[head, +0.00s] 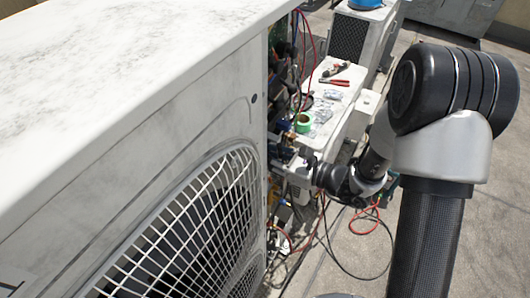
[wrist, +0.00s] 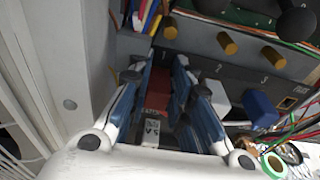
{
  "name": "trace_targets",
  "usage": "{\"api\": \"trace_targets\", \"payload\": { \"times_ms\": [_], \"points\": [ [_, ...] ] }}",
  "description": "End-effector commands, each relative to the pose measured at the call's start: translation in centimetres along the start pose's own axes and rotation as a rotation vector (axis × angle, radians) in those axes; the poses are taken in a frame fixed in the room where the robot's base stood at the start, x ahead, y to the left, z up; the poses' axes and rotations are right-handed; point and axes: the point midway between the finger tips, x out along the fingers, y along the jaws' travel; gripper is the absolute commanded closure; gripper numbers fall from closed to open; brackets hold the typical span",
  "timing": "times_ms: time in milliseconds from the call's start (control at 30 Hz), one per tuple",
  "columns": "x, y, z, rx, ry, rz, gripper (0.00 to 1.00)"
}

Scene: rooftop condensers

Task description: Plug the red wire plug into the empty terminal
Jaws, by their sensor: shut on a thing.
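In the wrist view my gripper (wrist: 157,72) is shut on the red wire plug (wrist: 158,92), which sits between its two blue-padded fingers. Ahead of it is a grey panel with brass-coloured posts: a left post (wrist: 170,28), a middle post (wrist: 227,42) and a right post (wrist: 271,57). The left post lies closest in line with the red plug. I see a gap between that post and the plug. A blue plug (wrist: 260,108) and a white block (wrist: 215,97) are to the right. In the head view my gripper (head: 308,172) is small and partly hidden beside the condenser.
The large white condenser (head: 100,100) fills the left of the head view. A white surface (head: 340,98) holds red-handled pliers (head: 334,82) and green tape (head: 303,123). Loose wires (head: 375,215) hang near my arm. Several coloured wires crowd the wrist view's right side.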

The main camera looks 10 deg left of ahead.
Motion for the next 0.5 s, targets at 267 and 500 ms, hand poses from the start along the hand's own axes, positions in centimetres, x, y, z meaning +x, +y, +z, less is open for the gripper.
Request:
{"api": "trace_targets", "payload": {
  "times_ms": [267, 500],
  "points": [
    [0.05, -0.03, 0.12, -0.003, -0.002, 0.0, 0.7],
    [0.03, -0.02, 0.08, -0.002, -0.002, 0.0, 0.58]
  ]
}}
